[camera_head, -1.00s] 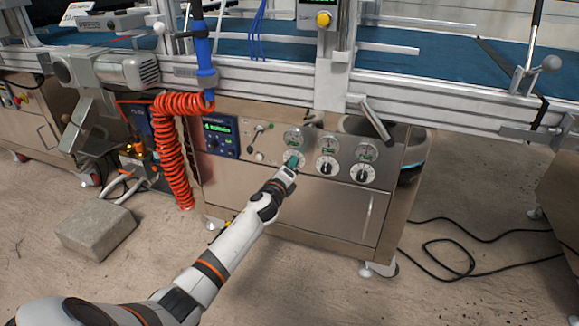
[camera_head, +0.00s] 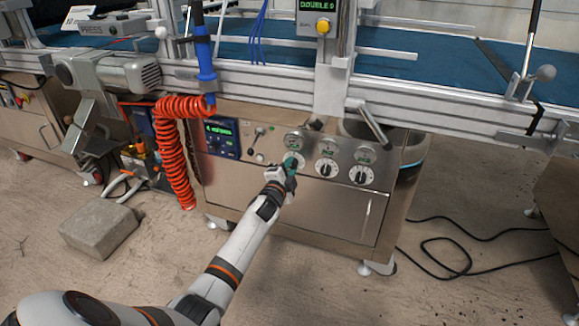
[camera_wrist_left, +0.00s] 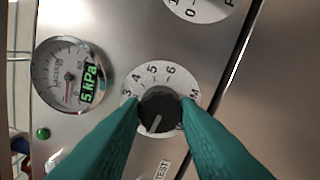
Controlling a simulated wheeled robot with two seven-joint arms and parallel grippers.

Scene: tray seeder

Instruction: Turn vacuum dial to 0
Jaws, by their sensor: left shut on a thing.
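In the left wrist view, the black knob of a dial (camera_wrist_left: 159,112) sits on a white numbered scale showing 3, 4, 5, 6 and M. The two teal fingertips of my left gripper (camera_wrist_left: 160,118) are shut on its sides. A white line on the knob points down and slightly left, and the scale's lower part is hidden. A round gauge (camera_wrist_left: 57,72) beside it has a green display reading 5 kPa. In the head view, my left gripper (camera_head: 290,167) is at the leftmost of three dials on the steel panel. My right gripper is not in view.
The middle dial (camera_head: 326,168) and right dial (camera_head: 361,175) stand close to the right of the gripped one. A blue control box (camera_head: 221,137) and small levers are to its left. A coiled red hose (camera_head: 174,150) hangs further left. A lever handle (camera_head: 375,124) juts out above the right dials.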

